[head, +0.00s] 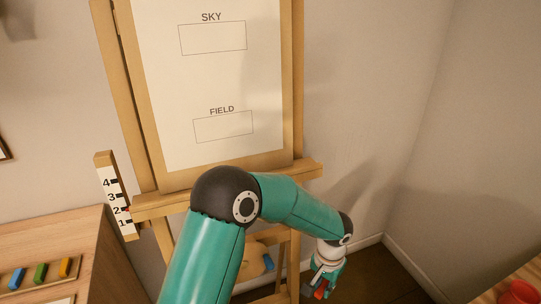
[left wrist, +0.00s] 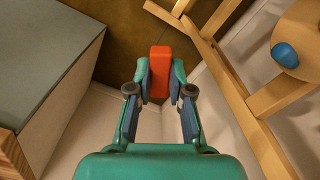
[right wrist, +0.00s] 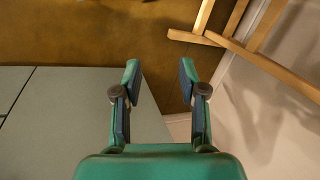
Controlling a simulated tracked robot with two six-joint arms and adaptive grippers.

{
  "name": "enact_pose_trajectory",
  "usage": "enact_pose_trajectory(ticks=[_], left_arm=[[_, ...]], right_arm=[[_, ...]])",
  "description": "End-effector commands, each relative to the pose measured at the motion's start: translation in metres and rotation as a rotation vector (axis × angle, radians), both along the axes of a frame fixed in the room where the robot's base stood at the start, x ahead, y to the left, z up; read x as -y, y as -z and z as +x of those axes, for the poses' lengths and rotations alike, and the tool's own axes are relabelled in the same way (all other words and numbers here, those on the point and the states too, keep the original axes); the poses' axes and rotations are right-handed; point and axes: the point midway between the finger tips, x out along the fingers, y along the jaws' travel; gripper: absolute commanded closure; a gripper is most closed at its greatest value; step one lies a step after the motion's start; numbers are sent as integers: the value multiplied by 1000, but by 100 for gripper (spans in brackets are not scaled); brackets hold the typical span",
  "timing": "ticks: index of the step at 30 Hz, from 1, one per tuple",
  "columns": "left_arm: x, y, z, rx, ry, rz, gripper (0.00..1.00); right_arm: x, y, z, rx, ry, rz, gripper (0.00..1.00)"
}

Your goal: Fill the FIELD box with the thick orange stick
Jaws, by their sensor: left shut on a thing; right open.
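A white sheet (head: 185,75) stands on a wooden easel (head: 298,90) in the head view. Its FIELD box (head: 223,127) is an empty outline, below the equally empty SKY box (head: 212,38). My left gripper (head: 323,286) is low, to the right of the easel and well below the sheet. It is shut on the thick orange stick (left wrist: 160,72), which juts out beyond the fingertips in the left wrist view. A bit of the stick shows in the head view (head: 319,294). My right gripper (right wrist: 160,85) is open and empty, seen only in the right wrist view.
A numbered scale (head: 115,195) with a red mark near 2 stands left of the easel. A tray with blue (head: 17,277), green (head: 40,273) and orange (head: 64,267) sticks lies on the left cabinet. A wooden palette (left wrist: 305,30) bears a blue blob (left wrist: 285,55). A wall rises at right.

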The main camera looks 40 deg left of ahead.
Motion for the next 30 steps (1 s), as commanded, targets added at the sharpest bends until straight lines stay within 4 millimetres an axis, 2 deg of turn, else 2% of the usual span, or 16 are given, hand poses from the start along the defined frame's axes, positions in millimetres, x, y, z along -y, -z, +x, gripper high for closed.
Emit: enact_pose_trajectory(ticks=[7, 11, 17, 23, 30], left_arm=[[4, 0, 3, 0, 11, 0, 100], [4, -1, 3, -3, 20, 1, 100], [-9, -11, 3, -50, 137, 3, 100], [-40, -41, 4, -196, 468, 47, 100], [-89, -98, 9, -458, 981, 249, 100]], right_arm=[[0, 0, 0, -1, 0, 0, 58], [0, 0, 0, -1, 0, 0, 38], [0, 0, 0, 0, 0, 0, 38], [0, 1, 0, 0, 0, 0, 38], [0, 1, 0, 0, 0, 0, 38]])
